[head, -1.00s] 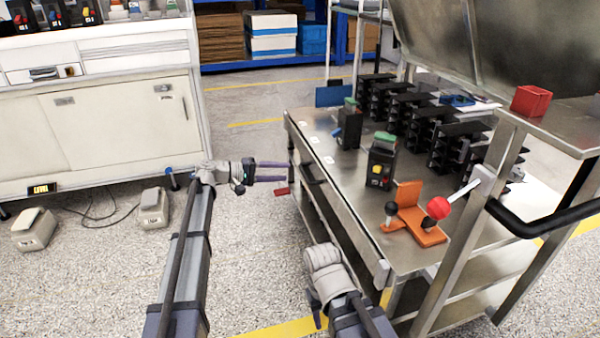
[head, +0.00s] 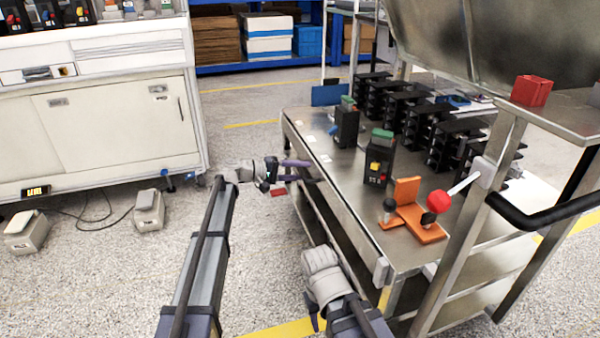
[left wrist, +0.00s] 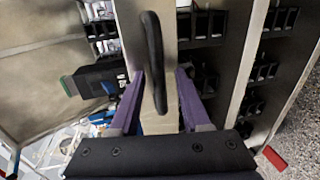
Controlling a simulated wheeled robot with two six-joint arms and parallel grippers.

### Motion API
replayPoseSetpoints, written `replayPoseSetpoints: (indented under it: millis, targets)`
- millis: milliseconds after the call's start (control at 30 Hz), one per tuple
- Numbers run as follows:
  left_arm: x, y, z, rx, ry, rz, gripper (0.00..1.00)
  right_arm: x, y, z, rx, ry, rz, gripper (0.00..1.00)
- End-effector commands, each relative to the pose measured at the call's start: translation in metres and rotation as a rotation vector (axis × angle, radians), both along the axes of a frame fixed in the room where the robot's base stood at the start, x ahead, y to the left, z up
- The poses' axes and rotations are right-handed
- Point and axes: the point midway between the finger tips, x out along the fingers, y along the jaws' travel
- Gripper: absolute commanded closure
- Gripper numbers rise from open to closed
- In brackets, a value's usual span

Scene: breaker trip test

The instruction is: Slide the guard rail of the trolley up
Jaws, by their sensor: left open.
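The trolley's guard rail (head: 343,222) is a long steel strip along the near-left edge of the steel trolley top (head: 335,172). It bears a black bar handle, which shows clearly in the left wrist view (left wrist: 154,62). My left gripper (head: 308,171) is at the far part of this edge and largely hides the handle in the head view. In the left wrist view its purple fingers (left wrist: 160,80) are open, one on each side of the handle's lower end. Contact with the handle cannot be told. My right gripper is not in view; only a grey joint of that arm shows.
On the trolley stand black breakers with green tops (head: 379,157), rows of black racks (head: 432,135) and an orange fixture (head: 412,210) near a red-knobbed lever (head: 438,201). A red box (head: 531,91) sits on the upper ledge.

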Motion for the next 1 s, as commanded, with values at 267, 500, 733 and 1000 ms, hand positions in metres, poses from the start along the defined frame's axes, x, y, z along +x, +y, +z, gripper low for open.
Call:
replayPoseSetpoints:
  millis: [267,500,733,1000]
  targets:
    - [0.0000,0.0003,0.0002,0.000,0.000,0.000,0.64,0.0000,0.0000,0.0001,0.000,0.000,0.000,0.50]
    - [0.0000,0.0004,0.0002,0.000,0.000,0.000,0.91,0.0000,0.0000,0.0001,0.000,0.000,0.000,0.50]
    - [-0.0001,0.0005,0.0001,0.000,0.000,0.000,1.00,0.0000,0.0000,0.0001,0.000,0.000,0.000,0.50]
    - [-0.0001,0.0006,0.0000,0.000,0.000,0.000,1.00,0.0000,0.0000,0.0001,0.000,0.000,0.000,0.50]
